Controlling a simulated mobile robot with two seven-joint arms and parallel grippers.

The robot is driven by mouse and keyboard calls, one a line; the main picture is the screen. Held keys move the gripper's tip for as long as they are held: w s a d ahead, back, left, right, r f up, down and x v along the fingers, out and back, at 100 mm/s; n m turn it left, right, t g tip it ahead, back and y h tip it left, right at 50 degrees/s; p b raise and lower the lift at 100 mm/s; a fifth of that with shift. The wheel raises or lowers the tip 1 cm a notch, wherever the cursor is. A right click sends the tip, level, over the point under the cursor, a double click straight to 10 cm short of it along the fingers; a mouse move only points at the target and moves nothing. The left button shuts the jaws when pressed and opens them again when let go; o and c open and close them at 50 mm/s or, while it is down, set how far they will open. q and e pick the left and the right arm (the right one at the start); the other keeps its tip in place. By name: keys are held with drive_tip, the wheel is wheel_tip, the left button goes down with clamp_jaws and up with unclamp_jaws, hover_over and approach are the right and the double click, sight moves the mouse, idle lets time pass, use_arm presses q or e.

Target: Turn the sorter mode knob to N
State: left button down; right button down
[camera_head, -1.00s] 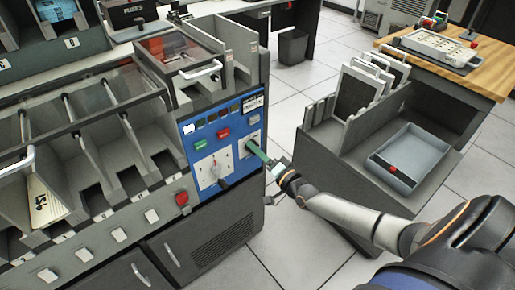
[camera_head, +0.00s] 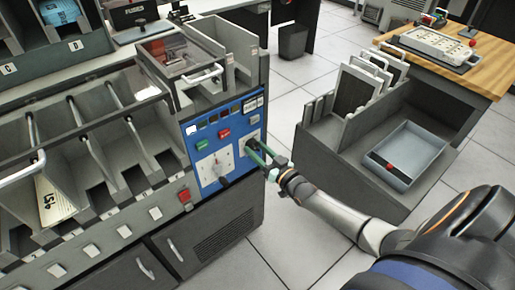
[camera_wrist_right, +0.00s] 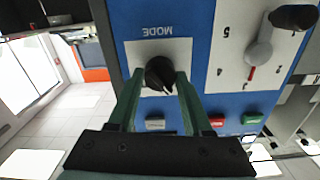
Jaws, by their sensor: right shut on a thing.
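The sorter mode knob (camera_wrist_right: 160,72) is a round black knob on a white plate, under an upside-down MODE label in the right wrist view. Its pointer tip faces down and slightly right there. The plate's position letters are not readable, so I cannot tell which one it points at. My right gripper (camera_wrist_right: 157,86) has its two green fingers on either side of the knob, shut on it. In the head view the right gripper (camera_head: 256,152) reaches the blue control panel (camera_head: 207,122) from the right, its fingers partly covering the knob. My left gripper is out of view.
A second dial plate (camera_head: 208,167) with a lever sits just left of the mode knob. Red (camera_wrist_right: 216,121) and green (camera_wrist_right: 251,119) buttons are close to the fingers.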

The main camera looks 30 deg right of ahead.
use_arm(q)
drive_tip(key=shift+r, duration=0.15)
use_arm(e)
drive_tip(key=shift+n, duration=0.8)
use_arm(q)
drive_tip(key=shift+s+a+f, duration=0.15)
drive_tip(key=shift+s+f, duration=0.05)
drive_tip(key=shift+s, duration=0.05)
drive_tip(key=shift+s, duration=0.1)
use_arm(e)
drive_tip(key=shift+c, duration=1.6)
unclamp_jaws()
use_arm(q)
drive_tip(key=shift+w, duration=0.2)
